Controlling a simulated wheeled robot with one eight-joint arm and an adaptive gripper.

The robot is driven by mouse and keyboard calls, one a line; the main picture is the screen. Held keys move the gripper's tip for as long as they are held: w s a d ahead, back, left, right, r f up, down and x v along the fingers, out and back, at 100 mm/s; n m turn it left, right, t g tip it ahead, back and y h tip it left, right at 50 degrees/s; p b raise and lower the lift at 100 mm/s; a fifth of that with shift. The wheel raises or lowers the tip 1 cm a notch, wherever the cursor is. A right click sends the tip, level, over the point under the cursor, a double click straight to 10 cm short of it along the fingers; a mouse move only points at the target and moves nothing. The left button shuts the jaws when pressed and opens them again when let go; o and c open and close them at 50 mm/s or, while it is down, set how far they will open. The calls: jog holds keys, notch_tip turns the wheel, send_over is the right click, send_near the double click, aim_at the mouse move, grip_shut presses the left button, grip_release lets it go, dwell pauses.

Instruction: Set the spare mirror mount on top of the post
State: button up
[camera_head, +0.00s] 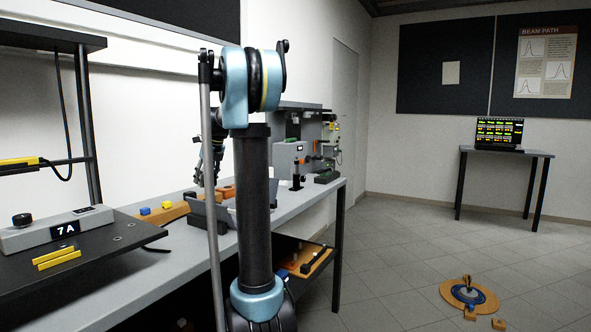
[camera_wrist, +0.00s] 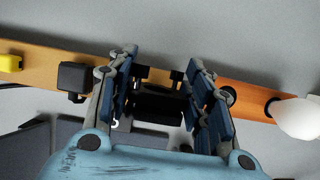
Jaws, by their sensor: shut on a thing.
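In the wrist view, my gripper (camera_wrist: 161,72) has its two blue-padded fingers on either side of a dark block with two small knobs, which looks like the spare mirror mount (camera_wrist: 158,104). It is shut on this block, over or at the edge of an orange board (camera_wrist: 45,66). I cannot tell whether the mount touches the board. In the head view my arm hides much of the bench, and the mount cannot be made out. A slim black post (camera_head: 297,170) stands upright on the bench, right of my arm; I cannot tell whether it is the task's post.
A black cube (camera_wrist: 75,76) and a yellow block (camera_wrist: 10,63) sit left of the mount. A white rounded thing (camera_wrist: 298,118) is at the right. In the head view, grey instruments (camera_head: 289,158) stand on the bench (camera_head: 320,192). A round object lies on the floor (camera_head: 400,235).

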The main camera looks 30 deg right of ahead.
jog(key=shift+r, duration=2.8)
jog(key=shift+s, duration=0.1)
